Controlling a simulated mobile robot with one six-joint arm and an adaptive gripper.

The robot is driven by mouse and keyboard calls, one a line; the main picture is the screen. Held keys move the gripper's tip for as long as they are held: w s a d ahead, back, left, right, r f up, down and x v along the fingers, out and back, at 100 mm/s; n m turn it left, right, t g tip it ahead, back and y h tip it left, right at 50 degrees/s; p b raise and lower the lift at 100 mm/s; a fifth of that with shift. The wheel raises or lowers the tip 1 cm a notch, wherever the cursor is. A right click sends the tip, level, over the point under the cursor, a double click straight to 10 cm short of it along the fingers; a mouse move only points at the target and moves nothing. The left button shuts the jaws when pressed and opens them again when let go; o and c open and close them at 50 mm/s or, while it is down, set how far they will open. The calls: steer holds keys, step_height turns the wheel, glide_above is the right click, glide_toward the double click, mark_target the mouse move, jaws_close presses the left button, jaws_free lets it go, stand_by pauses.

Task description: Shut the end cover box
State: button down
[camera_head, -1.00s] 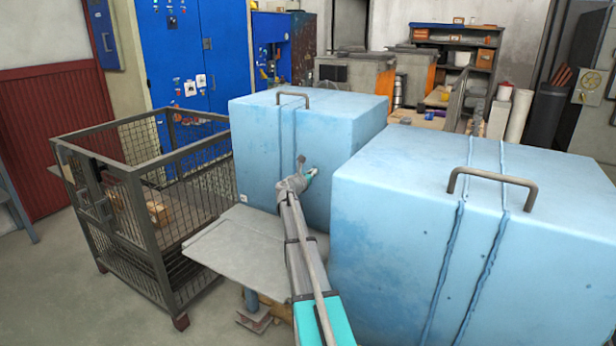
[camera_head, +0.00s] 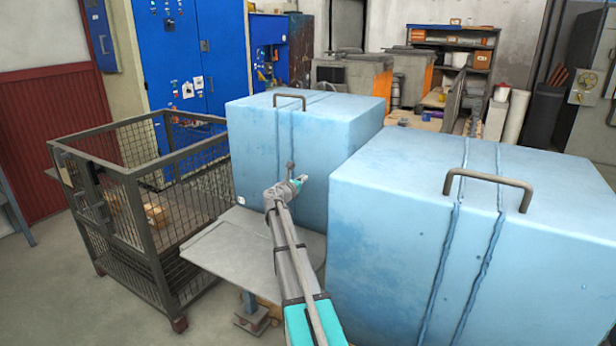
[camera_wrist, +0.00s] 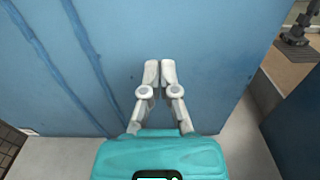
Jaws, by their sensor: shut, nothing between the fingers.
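Two big light blue boxes with metal handles on top stand in the head view: a farther box (camera_head: 345,115) in the middle and a nearer box (camera_head: 390,225) at the right. I cannot tell which one is the end cover box. No open gap shows on either. My gripper (camera_head: 303,178) is in front of the farther box's front face. In the wrist view my gripper (camera_wrist: 159,70) has its fingertips together and empty, with a blue face (camera_wrist: 215,50) filling the view ahead. I cannot tell whether the fingertips touch it.
A grey metal plate (camera_head: 215,250) lies below my arm, in front of the farther box. A wire mesh cage (camera_head: 160,250) with small brown items stands at the left. Blue cabinets and shelves stand behind. The floor at the lower left is clear.

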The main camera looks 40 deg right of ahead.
steer(key=v, duration=0.9)
steer(key=shift+s+f, duration=0.1)
stand_by(0.3)
steer(key=s+a+f+m+g+y, duration=0.2)
steer(key=s+a+f+m+y, duration=0.35)
steer(key=a, duration=0.55)
steer(key=s+a+f+m+g+y, duration=0.25)
steer(key=s+a+f+m, duration=0.45)
steer(key=a, duration=0.4)
steer(key=s+a+f+m+g+y, duration=0.1)
steer(key=s+a+f+m+y, duration=0.4)
steer(key=s+a+m, duration=0.4)
steer(key=s+a+g+y+p, duration=0.1)
steer(key=s+a+y, duration=0.35)
steer(key=a, duration=0.65)
step_height(320, 180, up, 16)
steer(key=p, duration=1.6)
steer(key=shift+s+d+m+h, duration=0.2)
steer(key=shift+s+m+h, duration=0.2)
steer(key=shift+m+h, duration=0.05)
steer(key=shift+s+f, duration=0.1)
steer(key=shift+f, duration=0.05)
